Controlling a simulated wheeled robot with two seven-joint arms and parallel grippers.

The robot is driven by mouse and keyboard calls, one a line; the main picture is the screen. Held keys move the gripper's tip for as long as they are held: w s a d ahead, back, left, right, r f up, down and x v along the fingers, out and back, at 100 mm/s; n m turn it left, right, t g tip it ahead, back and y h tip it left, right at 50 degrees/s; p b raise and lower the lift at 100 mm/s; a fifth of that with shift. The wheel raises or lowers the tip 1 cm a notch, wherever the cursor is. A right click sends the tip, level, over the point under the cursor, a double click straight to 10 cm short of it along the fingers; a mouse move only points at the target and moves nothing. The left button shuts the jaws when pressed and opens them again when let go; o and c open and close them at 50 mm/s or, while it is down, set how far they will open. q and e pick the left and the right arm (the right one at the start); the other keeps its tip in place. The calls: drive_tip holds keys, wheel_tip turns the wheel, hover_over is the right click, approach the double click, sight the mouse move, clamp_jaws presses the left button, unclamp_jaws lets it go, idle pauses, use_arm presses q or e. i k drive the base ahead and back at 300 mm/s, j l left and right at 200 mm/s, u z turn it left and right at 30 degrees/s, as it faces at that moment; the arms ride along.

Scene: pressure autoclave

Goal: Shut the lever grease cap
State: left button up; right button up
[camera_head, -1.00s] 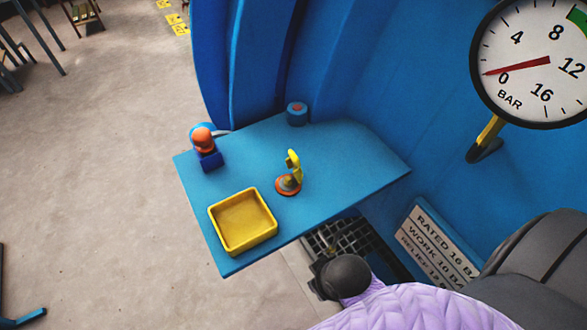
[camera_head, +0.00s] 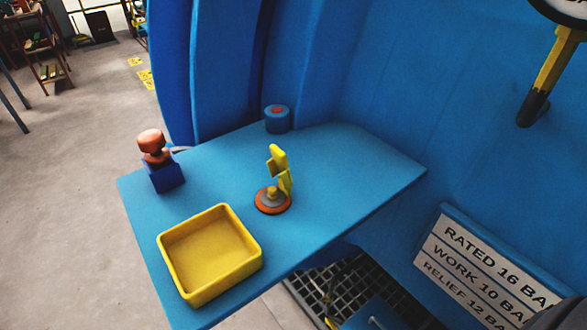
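The lever grease cap (camera_head: 279,168) is a yellow flap with a lever, standing raised above a grey and orange round base (camera_head: 273,201). It sits near the middle of the blue shelf (camera_head: 330,175), and the flap is upright, off the base. Neither of my grippers shows in the head view now.
A yellow tray (camera_head: 252,272) stands at the shelf's front left. A blue block with an orange-brown knob (camera_head: 164,178) is at the left edge, and a blue round piece with a red top (camera_head: 277,119) is at the back. The shelf's right part is clear. A sign (camera_head: 480,268) is at right.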

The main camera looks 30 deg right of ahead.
sight(279, 164)
drive_tip(key=i+j+z, duration=0.1)
drive_tip(key=z, duration=0.35)
drive_tip(key=i+j+z, duration=0.1)
drive_tip(key=z, duration=0.35)
drive_tip(key=j+z, duration=0.25)
drive_tip(key=z, duration=0.15)
drive_tip(key=j+z, duration=0.25)
drive_tip(key=z, duration=0.2)
drive_tip(key=i, duration=0.05)
